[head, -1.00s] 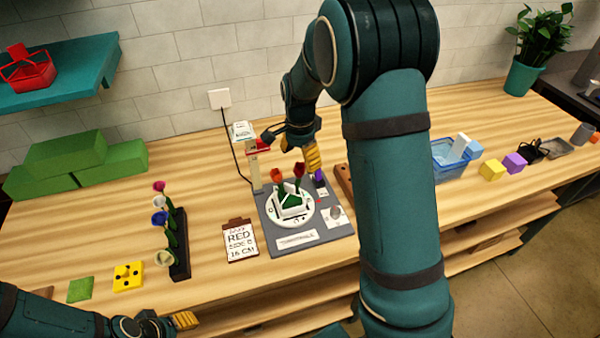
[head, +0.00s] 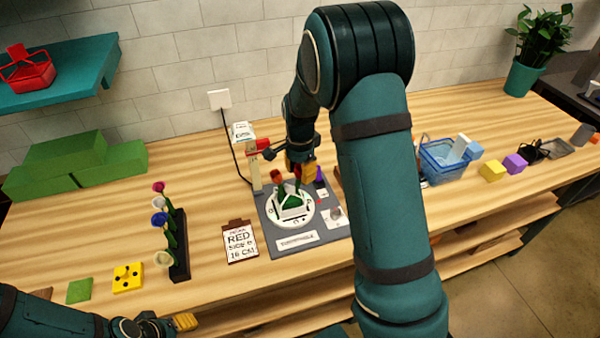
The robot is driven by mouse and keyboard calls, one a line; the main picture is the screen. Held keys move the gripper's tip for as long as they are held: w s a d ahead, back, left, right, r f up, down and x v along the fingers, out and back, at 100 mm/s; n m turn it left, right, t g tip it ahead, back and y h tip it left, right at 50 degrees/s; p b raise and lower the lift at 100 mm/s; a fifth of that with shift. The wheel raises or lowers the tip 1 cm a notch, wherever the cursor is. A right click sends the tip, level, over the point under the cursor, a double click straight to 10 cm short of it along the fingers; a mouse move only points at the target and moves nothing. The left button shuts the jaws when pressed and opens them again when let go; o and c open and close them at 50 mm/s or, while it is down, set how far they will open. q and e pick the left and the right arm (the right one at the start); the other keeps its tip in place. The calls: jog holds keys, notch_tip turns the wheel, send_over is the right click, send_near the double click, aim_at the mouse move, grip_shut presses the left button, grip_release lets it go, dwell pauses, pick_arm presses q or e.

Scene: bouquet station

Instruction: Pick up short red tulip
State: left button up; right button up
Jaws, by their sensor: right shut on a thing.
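On the grey station mat (head: 298,240) a round white turntable (head: 272,214) carries a white and green holder (head: 292,204) with red tulips. One red tulip (head: 279,175) stands at the left of the holder. My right gripper (head: 300,176) is over the right part of the holder, shut on a red tulip there; its head is mostly hidden by the yellow fingers. I cannot tell whether its stem still touches the holder. My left gripper (head: 187,321) is low at the front left edge, away from the flowers; its opening does not show clearly.
A dark rack (head: 180,245) of several flowers stands left of a clipboard (head: 239,241) reading RED. A post with a red part (head: 258,147) stands close behind the turntable. A blue basket (head: 440,172) lies right of my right arm.

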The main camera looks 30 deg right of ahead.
jog(key=r, duration=0.5)
jog(key=d+r, duration=0.1)
jog(key=r, duration=0.1)
jog(key=shift+s+r+p, duration=0.15)
jog(key=shift+s+p, duration=0.05)
jog(key=shift+p, duration=0.1)
jog(key=s+a, duration=0.1)
jog(key=s, duration=0.3)
jog(key=s+a, duration=0.1)
jog(key=s, duration=0.4)
jog(key=s+a+p, duration=0.1)
jog(key=s, duration=0.3)
jog(key=shift+s+f, duration=0.2)
jog(key=shift+s, duration=0.05)
